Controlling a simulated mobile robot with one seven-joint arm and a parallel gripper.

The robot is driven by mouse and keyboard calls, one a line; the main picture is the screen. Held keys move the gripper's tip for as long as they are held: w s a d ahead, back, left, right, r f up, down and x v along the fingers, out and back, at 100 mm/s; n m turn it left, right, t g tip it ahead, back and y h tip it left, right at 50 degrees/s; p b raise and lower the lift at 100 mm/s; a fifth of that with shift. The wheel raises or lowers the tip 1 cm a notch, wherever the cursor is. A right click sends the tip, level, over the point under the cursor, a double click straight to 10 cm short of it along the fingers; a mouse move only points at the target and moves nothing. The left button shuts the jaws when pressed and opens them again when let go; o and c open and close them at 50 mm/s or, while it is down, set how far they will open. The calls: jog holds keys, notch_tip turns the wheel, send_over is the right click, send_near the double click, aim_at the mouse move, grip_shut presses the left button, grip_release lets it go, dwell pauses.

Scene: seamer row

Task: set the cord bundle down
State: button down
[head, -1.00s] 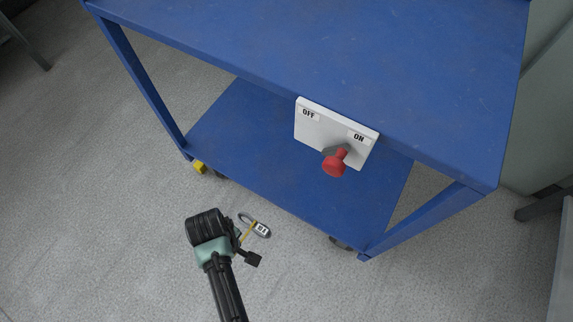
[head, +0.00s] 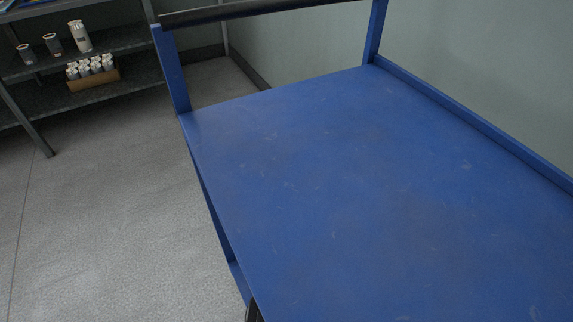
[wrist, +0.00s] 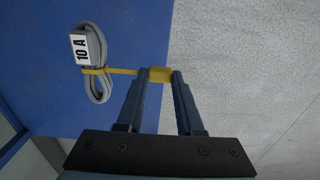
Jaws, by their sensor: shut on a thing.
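The cord bundle (wrist: 97,55) is a coiled grey cord with a white "10 A" label, bound by a yellow tie. It shows at the upper left of the wrist view. My gripper (wrist: 161,74) is shut on the yellow tab at the end of this tie, so the coil hangs out to the left of the fingers. Behind the coil is the blue cart (head: 360,190), its top bare in the head view. I cannot tell how high the coil is above the blue surface. The cord bundle and gripper fingers are not visible in the head view.
The cart top is wide and clear, with a black handle bar (head: 260,12) at its far end. Grey shelves (head: 40,75) at the upper left hold several canisters and a box (head: 93,80) of small cylinders. Open floor (head: 110,210) lies left of the cart.

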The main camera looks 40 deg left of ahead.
notch_tip(320, 180, down, 10)
jog(key=b, duration=0.6)
jog(key=shift+f, duration=0.1)
jog(key=c, duration=0.5)
grip_release()
jog(key=shift+c, duration=0.2)
notch_tip(320, 180, up, 12)
jog(key=p, duration=0.6)
jog(key=shift+p, duration=0.35)
